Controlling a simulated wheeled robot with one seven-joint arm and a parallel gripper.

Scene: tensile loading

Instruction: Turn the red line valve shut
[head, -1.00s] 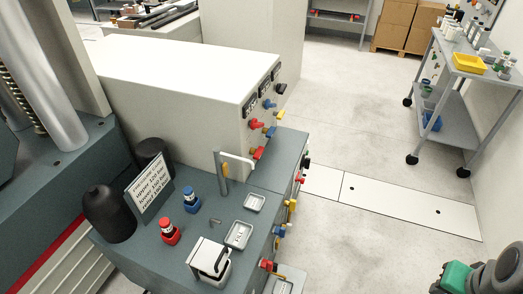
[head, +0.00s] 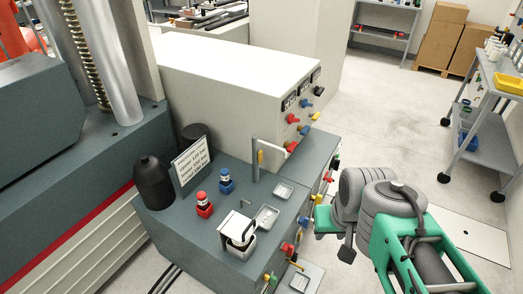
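Several red handles show, and I cannot tell which is the red line valve. On the white cabinet's front panel are a red knob (head: 292,118) and a red-ended handle (head: 291,147). Along the grey base cabinet's side are a red handle (head: 329,181) farther back and a red handle (head: 288,248) nearer me, beside yellow and blue ones. My gripper (head: 333,232) is at the end of my green and grey arm, right of the base cabinet. It seems apart from the handles. Its fingers are not clear, and the wrist hides part of that side.
On the grey cabinet top stand a red-capped bottle (head: 204,205), a blue-capped bottle (head: 227,181), a sign (head: 191,165), a black rounded part (head: 153,183), small trays (head: 265,217) and an upright post (head: 255,160). A cart (head: 483,125) stands right.

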